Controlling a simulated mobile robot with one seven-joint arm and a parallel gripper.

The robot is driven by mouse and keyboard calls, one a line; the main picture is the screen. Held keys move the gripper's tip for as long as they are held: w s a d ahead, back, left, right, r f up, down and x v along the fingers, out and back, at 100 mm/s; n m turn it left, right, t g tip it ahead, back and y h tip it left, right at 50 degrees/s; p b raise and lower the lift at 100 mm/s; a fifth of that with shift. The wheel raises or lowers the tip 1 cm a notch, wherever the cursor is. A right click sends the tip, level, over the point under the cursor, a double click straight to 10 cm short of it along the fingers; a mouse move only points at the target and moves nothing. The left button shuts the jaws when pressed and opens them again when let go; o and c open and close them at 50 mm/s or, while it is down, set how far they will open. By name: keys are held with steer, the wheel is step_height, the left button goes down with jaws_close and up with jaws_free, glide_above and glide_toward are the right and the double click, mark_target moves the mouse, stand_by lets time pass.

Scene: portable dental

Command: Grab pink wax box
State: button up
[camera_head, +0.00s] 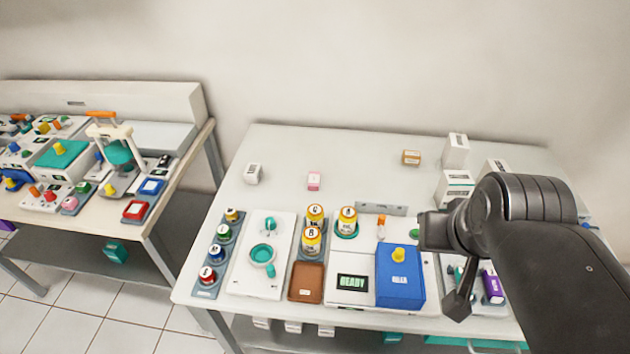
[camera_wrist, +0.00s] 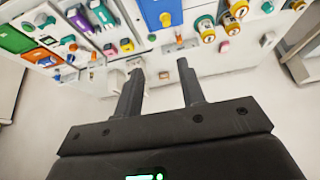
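The pink wax box, a small pink-and-white box (camera_head: 314,181), stands on the back part of the table, left of centre in the head view. In the wrist view it is a small pink shape (camera_wrist: 224,46) right of my fingers. My gripper (camera_wrist: 160,67) is open, with two dark fingers spread and nothing held. It is apart from the pink box. In the head view my arm reaches in from the right and its end is right of the pink box; the fingers cannot be made out clearly there.
A small brown box (camera_head: 411,157) shows between my fingertips in the wrist view (camera_wrist: 164,75). White boxes (camera_head: 456,151) stand at the back right, and a white container (camera_head: 253,174) stands left of the pink box. Yellow bottles (camera_head: 315,216) stand in front; table around the pink box is clear.

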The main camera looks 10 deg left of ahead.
steer(key=shift+o, duration=0.5)
steer(key=o, duration=0.3)
steer(key=shift+o, duration=0.2)
